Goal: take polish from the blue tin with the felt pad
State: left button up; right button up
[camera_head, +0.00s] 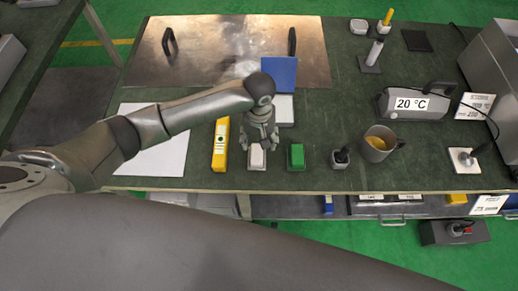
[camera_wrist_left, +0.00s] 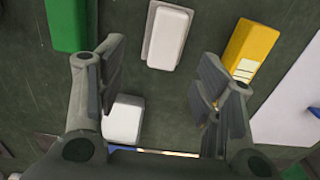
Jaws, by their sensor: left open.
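A blue panel (camera_head: 279,73) stands behind a white block-like part (camera_head: 285,110) at the metal plate's front edge; I cannot tell whether they form one open tin. The white part also shows in the left wrist view (camera_wrist_left: 123,120). A small whitish block on a grey base (camera_head: 257,158), possibly the felt pad, lies near the table's front edge and shows whole in the left wrist view (camera_wrist_left: 168,36). My left gripper (camera_head: 262,140) is open and empty, pointing down above the table around these two, its fingers apart from both. My right gripper is not in view.
A yellow box (camera_head: 220,145) lies left of the whitish block and a green block (camera_head: 296,156) right of it. A grey mug (camera_head: 378,145), a small dark holder (camera_head: 341,158) and a heater-like device marked 20 °C (camera_head: 415,104) stand farther right. White paper (camera_head: 155,148) lies left.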

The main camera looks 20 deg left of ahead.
aim_at(257, 154)
pick_arm(q)
jog(key=f, duration=0.3)
jog(key=shift+s, duration=0.3)
jog(key=shift+f, duration=0.3)
jog(key=f, duration=0.4)
jog(key=shift+a+f, duration=0.3)
jog(key=shift+f, duration=0.1)
jog(key=shift+c, duration=0.8)
jog(key=c, duration=1)
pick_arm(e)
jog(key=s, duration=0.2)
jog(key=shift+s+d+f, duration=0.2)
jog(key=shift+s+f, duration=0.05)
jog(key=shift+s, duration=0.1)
